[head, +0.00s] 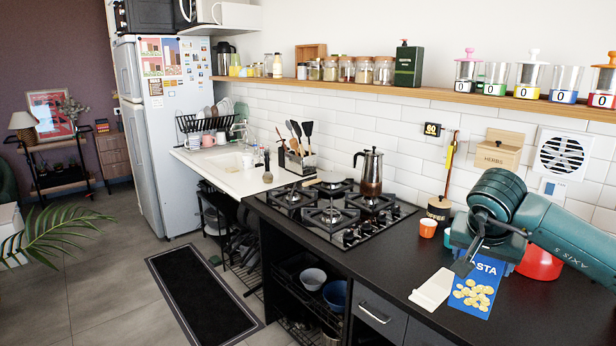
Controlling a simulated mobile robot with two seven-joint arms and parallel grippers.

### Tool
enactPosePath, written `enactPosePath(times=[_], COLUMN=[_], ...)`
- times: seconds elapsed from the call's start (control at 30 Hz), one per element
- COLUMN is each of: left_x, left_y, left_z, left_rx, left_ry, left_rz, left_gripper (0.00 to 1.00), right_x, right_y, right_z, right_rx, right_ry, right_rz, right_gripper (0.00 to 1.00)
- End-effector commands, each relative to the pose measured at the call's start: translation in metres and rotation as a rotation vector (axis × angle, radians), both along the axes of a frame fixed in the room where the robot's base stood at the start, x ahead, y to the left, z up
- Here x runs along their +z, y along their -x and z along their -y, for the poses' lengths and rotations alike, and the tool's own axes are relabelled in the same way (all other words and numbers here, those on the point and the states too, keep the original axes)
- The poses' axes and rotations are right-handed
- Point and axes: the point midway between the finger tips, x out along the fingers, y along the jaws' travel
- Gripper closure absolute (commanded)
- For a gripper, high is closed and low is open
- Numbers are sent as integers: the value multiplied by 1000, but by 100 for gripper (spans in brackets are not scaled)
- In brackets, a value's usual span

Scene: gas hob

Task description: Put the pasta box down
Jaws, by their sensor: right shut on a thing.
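The blue pasta box (480,290), with yellow pasta pictured on its front, is at the right of the head view, by the front part of the black counter (400,268). My right gripper (475,256) is shut on its upper part, reaching in from the right. The gripper and wrist hide part of the box's top. The box's lower edge appears at or just above the counter; I cannot tell whether it touches. My left gripper is not in view.
A white flat item (433,289) lies just left of the box. The gas hob (330,215) with a moka pot (371,172) is farther left. Some counter between hob and white item is clear.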

Motion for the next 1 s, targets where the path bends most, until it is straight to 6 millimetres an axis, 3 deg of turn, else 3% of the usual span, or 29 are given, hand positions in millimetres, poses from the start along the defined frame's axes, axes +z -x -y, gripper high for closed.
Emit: enactPosePath(times=[0.2,0.4,0.6,1.0], left_x=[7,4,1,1], left_y=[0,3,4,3], left_z=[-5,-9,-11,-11], left_rx=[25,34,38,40], left_ry=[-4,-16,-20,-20], left_rz=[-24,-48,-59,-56], left_gripper=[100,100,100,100], right_x=[-30,-46,-50,-51], right_y=[50,100,121,122], right_z=[-61,-104,-120,-121], right_rx=[324,555,643,648], right_ry=[-1,0,1,1], right_rz=[-2,0,2,3], right_gripper=[67,67,67,67])
